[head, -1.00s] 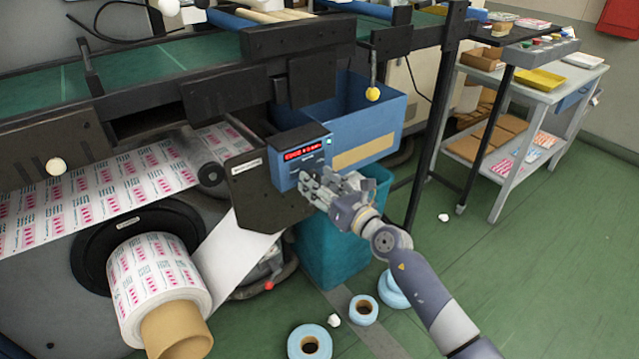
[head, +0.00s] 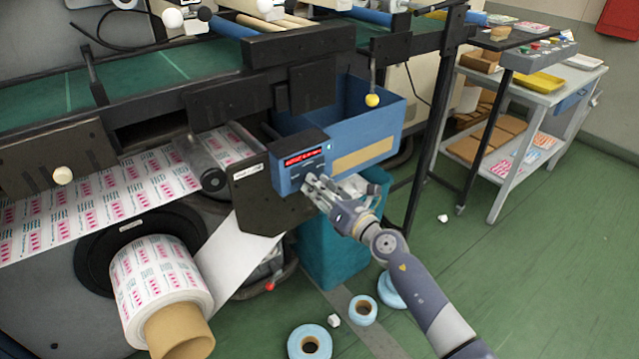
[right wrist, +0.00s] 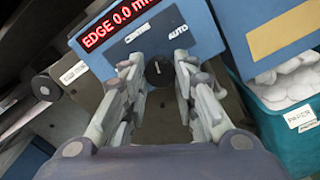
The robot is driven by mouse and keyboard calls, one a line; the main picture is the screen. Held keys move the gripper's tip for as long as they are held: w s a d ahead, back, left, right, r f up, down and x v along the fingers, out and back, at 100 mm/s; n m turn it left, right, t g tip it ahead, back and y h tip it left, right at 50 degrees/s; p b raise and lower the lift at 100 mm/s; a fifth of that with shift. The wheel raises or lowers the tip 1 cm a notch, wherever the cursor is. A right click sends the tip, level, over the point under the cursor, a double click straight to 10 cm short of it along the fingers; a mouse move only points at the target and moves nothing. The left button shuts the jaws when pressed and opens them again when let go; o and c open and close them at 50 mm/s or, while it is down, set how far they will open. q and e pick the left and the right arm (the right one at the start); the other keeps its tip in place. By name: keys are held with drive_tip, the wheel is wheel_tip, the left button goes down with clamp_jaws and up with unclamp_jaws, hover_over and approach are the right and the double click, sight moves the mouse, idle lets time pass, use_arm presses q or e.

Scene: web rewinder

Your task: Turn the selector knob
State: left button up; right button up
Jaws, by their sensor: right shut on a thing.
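The selector knob (right wrist: 158,73) is a small black round knob on the front of the blue control box (head: 287,180), below its red display. In the right wrist view it sits between the fingertips of my right gripper (right wrist: 157,68). The right gripper (head: 312,183) is shut on the knob, its fingers on either side. In the head view the fingers hide the knob. The box face in the right wrist view shows red text "EDGE 0.0 mm" and an "AUTO" label (right wrist: 178,31). My left gripper is not in view.
A blue bin (head: 375,135) stands behind the box, and a teal waste bin (head: 335,250) below it. The printed web roll (head: 160,280) is at lower left. Light-blue tape rolls (head: 310,342) lie on the floor. A grey cart (head: 520,110) is at right.

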drive_tip(key=shift+m+p, duration=1.25)
drive_tip(key=shift+m, duration=1.55)
drive_tip(key=o, duration=1.1)
